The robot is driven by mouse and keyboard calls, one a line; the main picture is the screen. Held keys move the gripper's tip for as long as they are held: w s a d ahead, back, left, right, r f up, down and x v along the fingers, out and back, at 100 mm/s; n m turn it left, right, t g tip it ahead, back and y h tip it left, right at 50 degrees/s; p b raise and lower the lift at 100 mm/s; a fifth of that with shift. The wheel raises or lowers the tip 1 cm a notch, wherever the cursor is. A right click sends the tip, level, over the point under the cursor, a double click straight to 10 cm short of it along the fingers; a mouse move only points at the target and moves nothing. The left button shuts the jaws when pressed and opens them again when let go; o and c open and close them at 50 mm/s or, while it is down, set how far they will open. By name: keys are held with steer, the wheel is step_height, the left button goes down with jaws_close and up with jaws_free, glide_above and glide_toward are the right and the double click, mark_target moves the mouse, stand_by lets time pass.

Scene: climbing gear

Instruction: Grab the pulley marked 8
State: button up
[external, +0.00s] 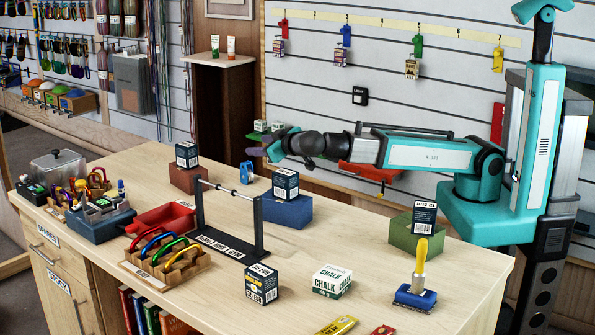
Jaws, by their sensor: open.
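My gripper (270,146) is at the end of my teal arm, which reaches left above the back of the table. Its jaws are open and nothing shows between them. Small coloured pieces hang along the numbered yellow strip (390,22) on the wall: a red one (283,27), a blue one (346,35), a green one (418,45) and a yellow one (498,60). A small blue ring-like piece (246,172) stands on the table, below and left of my gripper. I cannot read an 8 on any piece, so I cannot tell which is the pulley marked 8.
Dark boxes stand on a brown block (187,180), a blue block (287,212) and a green block (412,238). A bar stand (228,246) is left of the blue block. Racks and a red tray (165,220) crowd the left. A chalk box (332,281) and brush (415,298) are in front.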

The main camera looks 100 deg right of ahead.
mark_target(249, 165)
steer(key=shift+s+a+f+m+y+p, duration=0.15)
steer(key=shift+a+f+m+y+p, duration=0.3)
steer(key=shift+a, duration=0.95)
steer(key=shift+s+a+f+m+y+p, duration=0.2)
steer(key=shift+a+f+m, duration=0.35)
steer(key=shift+a, duration=0.85)
steer(key=shift+s+a+f+m+y+p, duration=0.1)
steer(key=shift+a+f+m+y+p, duration=0.3)
steer(key=shift+a, duration=1)
steer(key=shift+d, duration=0.1)
steer(key=shift+h, duration=0.25)
steer(key=shift+p+x, duration=0.95)
steer(key=shift+x, duration=3.3)
steer(key=shift+w, duration=0.1)
steer(key=shift+w+d+p, duration=0.2)
steer(key=shift+d+p, duration=0.1)
steer(key=shift+p+x, duration=0.8)
steer(key=shift+x, duration=1.4)
steer(key=shift+f, duration=0.2)
